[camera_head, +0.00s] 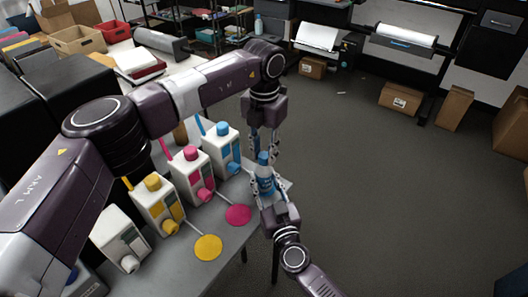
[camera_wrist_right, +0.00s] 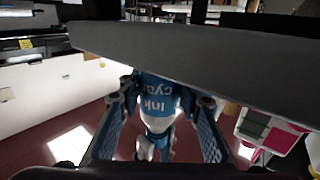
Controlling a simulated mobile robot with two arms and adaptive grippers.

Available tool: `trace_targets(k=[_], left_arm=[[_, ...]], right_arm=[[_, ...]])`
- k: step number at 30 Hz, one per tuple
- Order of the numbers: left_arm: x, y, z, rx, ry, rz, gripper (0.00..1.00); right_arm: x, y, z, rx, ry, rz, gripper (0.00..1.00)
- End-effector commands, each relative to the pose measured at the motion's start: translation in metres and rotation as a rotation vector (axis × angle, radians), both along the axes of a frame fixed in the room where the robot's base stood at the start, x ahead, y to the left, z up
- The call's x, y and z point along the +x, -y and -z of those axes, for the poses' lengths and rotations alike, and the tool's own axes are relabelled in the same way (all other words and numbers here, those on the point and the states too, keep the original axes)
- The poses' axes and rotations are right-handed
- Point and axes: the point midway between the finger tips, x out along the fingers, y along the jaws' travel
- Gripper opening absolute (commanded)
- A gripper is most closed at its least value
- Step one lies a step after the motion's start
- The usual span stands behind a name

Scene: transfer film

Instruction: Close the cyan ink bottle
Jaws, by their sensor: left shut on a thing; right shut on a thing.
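The cyan ink bottle (camera_head: 265,184) is upright near the far right end of the grey table in the head view. Its label reads "Ink cyan" upside down in the right wrist view (camera_wrist_right: 158,98). My right gripper (camera_head: 266,190) is shut on the bottle's body, one finger on each side; its fingers also flank the bottle in the wrist view (camera_wrist_right: 160,108). My left gripper (camera_head: 264,153) points down from above and is shut on the blue cap (camera_head: 263,158) at the bottle's top. The fingers partly hide the cap, so how it sits on the neck cannot be told.
The table (camera_head: 225,262) holds cyan (camera_head: 229,152), magenta (camera_head: 187,172), yellow (camera_head: 150,210) and white-capped (camera_head: 112,226) ink containers. A yellow disc (camera_head: 208,247) and a magenta disc (camera_head: 238,215) lie before them. Open floor (camera_head: 390,190) is right of the table.

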Motion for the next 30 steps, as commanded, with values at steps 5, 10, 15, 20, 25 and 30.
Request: trace_targets(k=[5, 10, 15, 20, 25, 30], left_arm=[[0.0008, -0.0009, -0.0001, 0.002, 0.002, 0.307, 0.00], [0.0006, -0.0009, 0.0002, 0.001, 0.001, 0.572, 0.00], [0.0008, -0.0009, 0.0003, 0.001, 0.001, 0.594, 0.00], [0.0007, -0.0009, 0.0003, 0.001, 0.001, 0.593, 0.41], [0.0006, -0.0006, 0.0004, 0.000, 0.001, 0.593, 0.41], [0.0006, -0.0003, -0.0023, 0.000, 0.002, 0.592, 0.41]], right_arm=[[0.0001, 0.0004, -0.0001, 0.000, 0.000, 0.001, 0.00], [0.0001, 0.0004, -0.0001, 0.000, 0.000, 0.001, 0.00], [0.0001, 0.0005, -0.0001, 0.000, 0.000, 0.001, 0.00], [0.0001, 0.0005, -0.0001, 0.000, 0.000, 0.001, 0.00], [0.0001, 0.0005, -0.0001, 0.000, 0.000, 0.001, 0.00], [0.0001, 0.0004, -0.0001, 0.000, 0.000, 0.001, 0.00]])
